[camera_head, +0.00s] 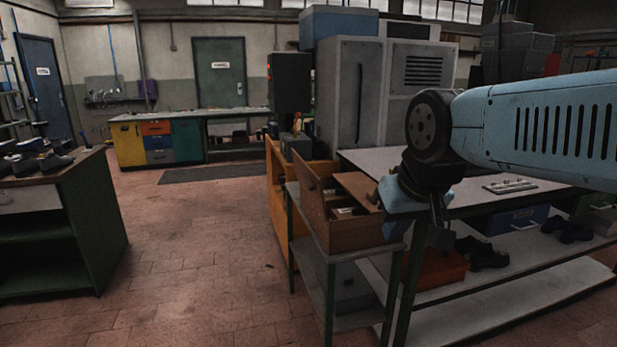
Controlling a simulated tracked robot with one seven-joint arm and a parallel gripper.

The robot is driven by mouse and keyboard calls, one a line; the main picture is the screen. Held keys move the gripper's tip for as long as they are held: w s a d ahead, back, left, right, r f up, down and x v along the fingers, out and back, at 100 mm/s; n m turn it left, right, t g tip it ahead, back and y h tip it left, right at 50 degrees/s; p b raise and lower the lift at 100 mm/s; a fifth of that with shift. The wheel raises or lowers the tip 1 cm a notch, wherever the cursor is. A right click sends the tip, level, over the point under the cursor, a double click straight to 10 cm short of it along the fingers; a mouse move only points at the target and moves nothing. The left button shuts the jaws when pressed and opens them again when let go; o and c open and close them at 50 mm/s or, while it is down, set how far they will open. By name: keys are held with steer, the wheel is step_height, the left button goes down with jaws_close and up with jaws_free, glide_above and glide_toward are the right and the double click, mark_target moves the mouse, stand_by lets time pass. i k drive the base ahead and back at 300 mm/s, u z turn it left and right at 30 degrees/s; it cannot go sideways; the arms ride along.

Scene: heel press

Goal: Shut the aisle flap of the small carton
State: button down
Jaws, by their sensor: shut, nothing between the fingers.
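The small brown carton (362,238) sits on a narrow green-legged stand, and its top is at least partly open. A flap on its left, aisle side (311,194) stands up. Another brown panel, seemingly a flap, (358,187) shows at the far right side of the opening. Dark contents and a pale patch show inside. My gripper (440,238) points down just right of the carton, below my blue wrist. It is shut and empty. It appears apart from the aisle flap, with the carton's opening between them. My wrist hides the carton's right corner.
A grey-topped workbench (480,200) with black shoes (488,252) on its lower shelf stands to the right. An orange cabinet (283,205) is behind the carton. The tiled aisle (190,255) on the left is clear up to a green bench (85,215).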

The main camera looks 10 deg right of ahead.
mark_target(310, 183)
steer(key=z, duration=0.15)
steer(key=i, duration=1.3)
steer(key=z, duration=0.05)
steer(key=k, duration=1.25)
steer(key=u, duration=0.4)
steer(key=i, duration=1)
steer(key=z, duration=0.05)
